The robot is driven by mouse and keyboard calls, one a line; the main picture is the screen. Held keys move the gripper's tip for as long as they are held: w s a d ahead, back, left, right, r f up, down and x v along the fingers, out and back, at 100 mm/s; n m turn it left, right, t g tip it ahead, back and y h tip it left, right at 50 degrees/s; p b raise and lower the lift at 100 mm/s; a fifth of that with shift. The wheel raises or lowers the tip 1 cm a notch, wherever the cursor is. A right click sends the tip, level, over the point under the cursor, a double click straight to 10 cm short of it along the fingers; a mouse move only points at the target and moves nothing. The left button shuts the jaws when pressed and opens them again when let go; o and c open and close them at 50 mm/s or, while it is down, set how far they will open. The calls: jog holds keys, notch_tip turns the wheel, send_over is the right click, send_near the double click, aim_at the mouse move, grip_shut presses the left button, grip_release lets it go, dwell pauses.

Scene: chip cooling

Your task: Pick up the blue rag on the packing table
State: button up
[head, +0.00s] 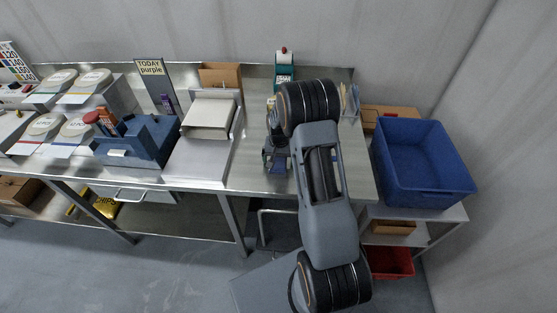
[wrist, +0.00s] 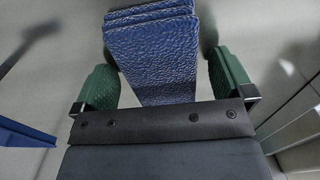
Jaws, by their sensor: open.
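The blue rag (wrist: 155,58) has a textured surface and looks folded in layers. In the wrist view it lies at the top centre, between the green finger pads of my gripper (wrist: 160,85). The jaws are apart on either side of it, and I cannot tell whether they touch it. In the head view my gripper (head: 276,158) is low over the right part of the packing table (head: 250,165). A bit of blue shows beside the fingers there, and my arm hides much of that area.
A large blue bin (head: 425,195) stands right of the table. A green dispenser (head: 284,72) stands behind my arm. Bare steel lies left of my gripper.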

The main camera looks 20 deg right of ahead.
jog(key=c, duration=1)
